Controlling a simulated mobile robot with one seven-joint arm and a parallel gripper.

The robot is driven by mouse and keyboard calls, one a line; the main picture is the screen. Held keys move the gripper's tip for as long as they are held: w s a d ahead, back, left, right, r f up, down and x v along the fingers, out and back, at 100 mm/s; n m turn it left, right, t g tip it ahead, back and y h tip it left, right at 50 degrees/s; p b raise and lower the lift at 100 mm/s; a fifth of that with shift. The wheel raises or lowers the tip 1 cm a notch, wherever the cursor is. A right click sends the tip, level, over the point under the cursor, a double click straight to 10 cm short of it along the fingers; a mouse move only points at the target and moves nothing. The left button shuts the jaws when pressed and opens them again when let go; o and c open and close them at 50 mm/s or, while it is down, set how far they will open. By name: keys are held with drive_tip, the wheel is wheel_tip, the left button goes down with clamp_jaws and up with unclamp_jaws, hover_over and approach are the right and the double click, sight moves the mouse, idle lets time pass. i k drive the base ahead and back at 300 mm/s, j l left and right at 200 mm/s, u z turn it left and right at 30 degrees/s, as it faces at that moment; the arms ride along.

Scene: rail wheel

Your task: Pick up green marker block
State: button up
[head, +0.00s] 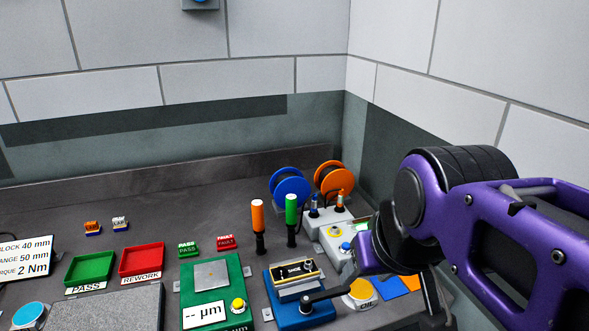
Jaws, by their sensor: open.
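The green marker block (188,249), labelled PASS, sits on the grey bench near the middle. It is left of a red block (226,243) labelled FAULT and apart from it. My purple arm comes in from the right.
A green tray (90,267) and a red tray (142,260) stand left of the block. A green gauge fixture (205,320) is in front of it. Orange (257,215) and green (291,208) upright handles and a blue fixture (309,310) stand between block and arm.

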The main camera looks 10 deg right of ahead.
sight(187, 250)
drive_tip(key=k+j+u, duration=0.1)
drive_tip(key=j, duration=0.25)
drive_tip(key=k+j+u, duration=0.25)
drive_tip(key=j, duration=0.45)
drive_tip(key=i, duration=0.35)
